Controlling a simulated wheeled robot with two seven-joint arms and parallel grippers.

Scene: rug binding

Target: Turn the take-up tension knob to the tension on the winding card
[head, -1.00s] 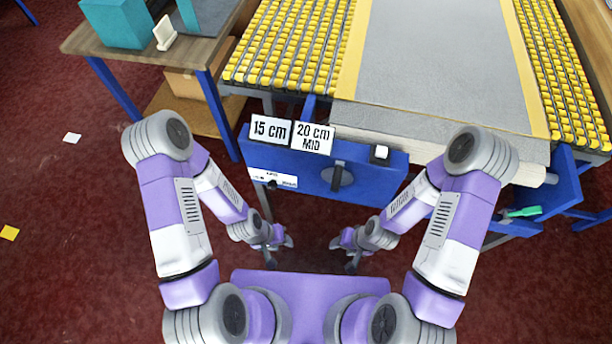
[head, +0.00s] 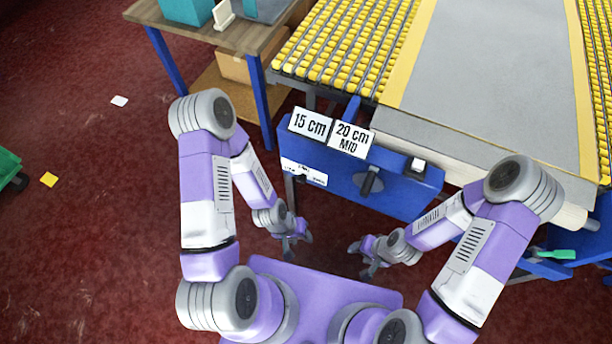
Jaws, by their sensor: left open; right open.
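The blue control panel (head: 400,200) hangs at the front of the roller table. A dark knob (head: 371,182) with a bar-shaped handle sits on its face, right of the middle. Two white cards stand on its top edge: one reads "15 cm" (head: 310,124), the other "20 cm MID" (head: 351,139). A white scale strip (head: 304,172) at the panel's left has print too small to read and a small dark part at its edge. My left gripper (head: 298,243) is open and empty, below and left of the knob. My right gripper (head: 368,262) is open and empty, below the knob.
A white-topped button (head: 417,165) sits at the panel's upper right. The grey rug (head: 490,75) lies on the yellow-roller table behind. A wooden side table (head: 245,38) stands at the back left. A green-handled tool (head: 556,254) lies at right.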

